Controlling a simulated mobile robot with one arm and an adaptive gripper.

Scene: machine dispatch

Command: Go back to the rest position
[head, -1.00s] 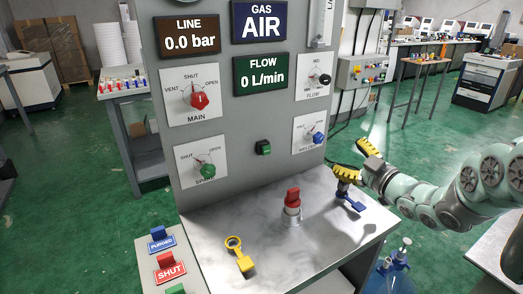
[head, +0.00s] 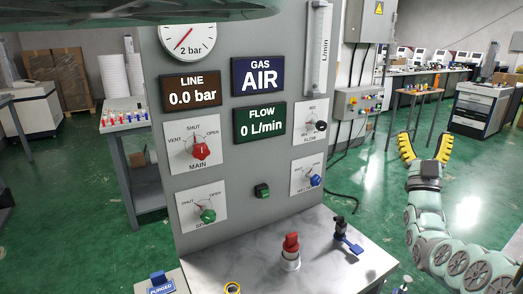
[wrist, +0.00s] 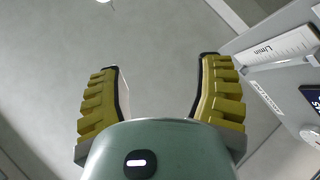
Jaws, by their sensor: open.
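My gripper (head: 426,148) is raised at the right of the head view, to the right of the grey panel (head: 240,160). Its yellow fingers point up and stand apart, with nothing between them. In the wrist view my gripper (wrist: 160,90) is open and empty, with grey ceiling beyond it. The blue-handled tool (head: 347,242) stands on the marbled bench top (head: 325,265), clear of my gripper. A red-topped knob piece (head: 291,247) stands to its left on the same top.
The panel carries a LINE display (head: 190,93) reading 0.0 bar and a FLOW display (head: 259,122) reading 0 L/min. A grey control box (head: 360,102) is on the wall behind. Green floor (head: 375,185) is open around my gripper.

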